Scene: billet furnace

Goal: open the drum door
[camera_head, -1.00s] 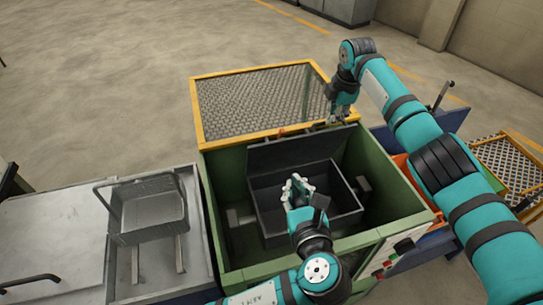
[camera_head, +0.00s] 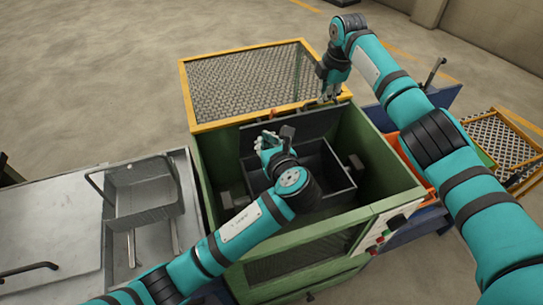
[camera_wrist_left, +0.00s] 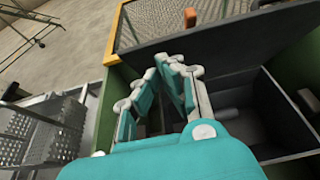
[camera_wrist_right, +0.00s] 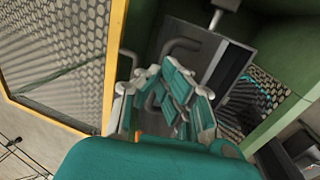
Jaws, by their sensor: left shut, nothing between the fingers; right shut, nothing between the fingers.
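The drum (camera_head: 335,170) is a dark open-topped box inside the green machine. A dark flat panel, seemingly its door (camera_head: 305,127), stands tilted up along the drum's far edge, leaving the top open. It also shows in the left wrist view (camera_wrist_left: 210,50). My left gripper (camera_head: 266,142) is shut and empty, over the drum's far left part, near the panel; contact cannot be told. My right gripper (camera_head: 330,92) is shut and empty, at the machine's back edge beside the mesh lid. In the right wrist view a bent grey handle-like bar (camera_wrist_right: 180,45) lies beyond its fingers.
The yellow-framed mesh lid (camera_head: 186,95) stands open behind the machine. A metal basket (camera_head: 145,190) sits on the grey table at left. An orange bin (camera_head: 412,170) and a yellow-framed mesh rack (camera_head: 500,140) are at right. The green walls (camera_head: 375,150) surround the drum.

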